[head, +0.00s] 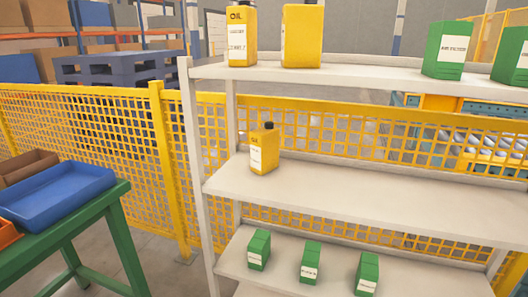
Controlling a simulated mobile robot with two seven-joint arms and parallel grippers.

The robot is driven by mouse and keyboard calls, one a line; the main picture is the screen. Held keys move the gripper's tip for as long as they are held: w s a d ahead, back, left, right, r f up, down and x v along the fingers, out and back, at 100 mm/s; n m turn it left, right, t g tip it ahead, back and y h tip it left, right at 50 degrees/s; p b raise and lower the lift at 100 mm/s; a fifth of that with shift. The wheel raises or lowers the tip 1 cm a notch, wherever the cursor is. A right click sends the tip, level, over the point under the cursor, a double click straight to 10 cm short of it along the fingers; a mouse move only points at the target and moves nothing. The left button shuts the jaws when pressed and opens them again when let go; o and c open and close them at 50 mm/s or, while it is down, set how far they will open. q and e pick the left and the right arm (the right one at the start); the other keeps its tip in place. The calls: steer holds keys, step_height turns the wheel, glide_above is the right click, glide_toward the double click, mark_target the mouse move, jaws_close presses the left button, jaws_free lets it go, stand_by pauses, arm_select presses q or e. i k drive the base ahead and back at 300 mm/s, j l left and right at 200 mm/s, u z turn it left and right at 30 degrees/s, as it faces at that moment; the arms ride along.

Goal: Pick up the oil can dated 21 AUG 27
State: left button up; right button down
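Three yellow oil cans stand upright on a white shelf rack. One oil can (242,20) is at the left of the top shelf, with "OIL" and a white label facing me. A second oil can (304,38) stands just right of it, turned so its label shows only at the left side. A third, smaller-looking oil can (268,156) with a black cap stands at the left of the middle shelf. The dates on the labels are too small to read. Neither of my grippers is in view.
The top shelf (370,77) also holds green air filter boxes (444,42) at right. The middle shelf (400,205) is otherwise bare. Several green boxes (259,243) stand on the lower shelf. A green table (85,221) with a blue tray (60,190) is at left. A yellow fence (75,125) runs behind.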

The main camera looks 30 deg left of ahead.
mark_target(264, 141)
steer(key=i+l+u, duration=0.3)
steer(key=i+l, duration=0.15)
steer(key=i, duration=0.15)
steer(key=i+l+u, duration=0.3)
steer(key=i+l, duration=0.25)
